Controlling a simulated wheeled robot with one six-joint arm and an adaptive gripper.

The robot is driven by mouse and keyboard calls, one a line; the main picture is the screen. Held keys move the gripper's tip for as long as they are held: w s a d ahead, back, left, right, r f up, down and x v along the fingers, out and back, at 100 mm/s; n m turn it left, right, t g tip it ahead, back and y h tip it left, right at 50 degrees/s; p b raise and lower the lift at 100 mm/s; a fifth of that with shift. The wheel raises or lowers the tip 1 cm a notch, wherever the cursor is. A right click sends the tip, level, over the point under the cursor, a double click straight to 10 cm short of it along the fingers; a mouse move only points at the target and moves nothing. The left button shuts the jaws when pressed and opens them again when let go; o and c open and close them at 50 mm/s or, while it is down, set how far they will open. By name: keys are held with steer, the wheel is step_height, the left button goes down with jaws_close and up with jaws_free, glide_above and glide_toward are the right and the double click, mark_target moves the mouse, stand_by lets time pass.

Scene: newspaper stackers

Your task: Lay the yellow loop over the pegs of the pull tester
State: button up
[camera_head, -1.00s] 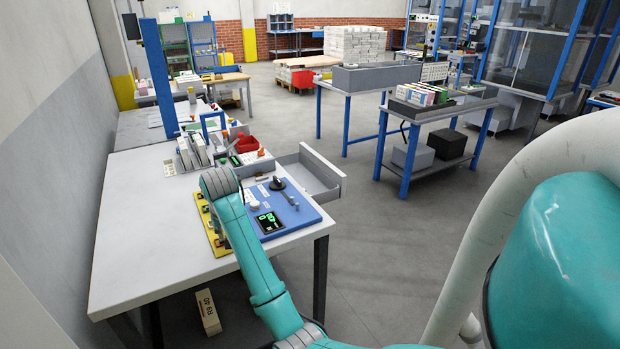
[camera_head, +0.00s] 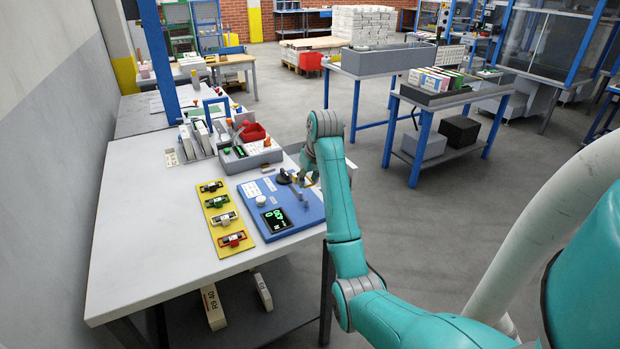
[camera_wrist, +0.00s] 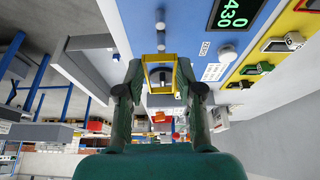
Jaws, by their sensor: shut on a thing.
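The pull tester (camera_head: 300,222) is a blue board on the right edge of the white table, with a black display of green digits. Its display also shows at the top of the wrist view (camera_wrist: 236,12). My gripper (camera_head: 307,180) is over the tester's far right part. In the wrist view, my gripper (camera_wrist: 160,86) is shut on the yellow loop (camera_wrist: 160,57), which sits between the fingers. A dark post shows through the loop; I cannot tell whether the loop is around it or above it. A round metal peg (camera_wrist: 160,26) stands apart from the loop.
A yellow strip (camera_head: 213,215) with several coloured clips lies left of the tester. A grey bin unit (camera_head: 250,158) and white upright boxes stand behind it. The table's near left (camera_head: 150,240) is clear. Two long boxes (camera_head: 213,307) lie below the table.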

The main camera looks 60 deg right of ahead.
glide_above(307, 205)
steer(key=shift+s+a+f, duration=0.1)
steer(key=shift+s+f, duration=0.1)
steer(key=shift+f, duration=1.15)
steer(key=shift+s+a+f, duration=0.1)
steer(key=shift+s+f, duration=0.05)
steer(key=shift+f, duration=1.2)
steer(key=shift+f, duration=1.85)
steer(key=o, duration=1)
steer(key=v, duration=0.7)
steer(key=shift+s+a+r, duration=0.1)
steer(key=shift+r, duration=0.1)
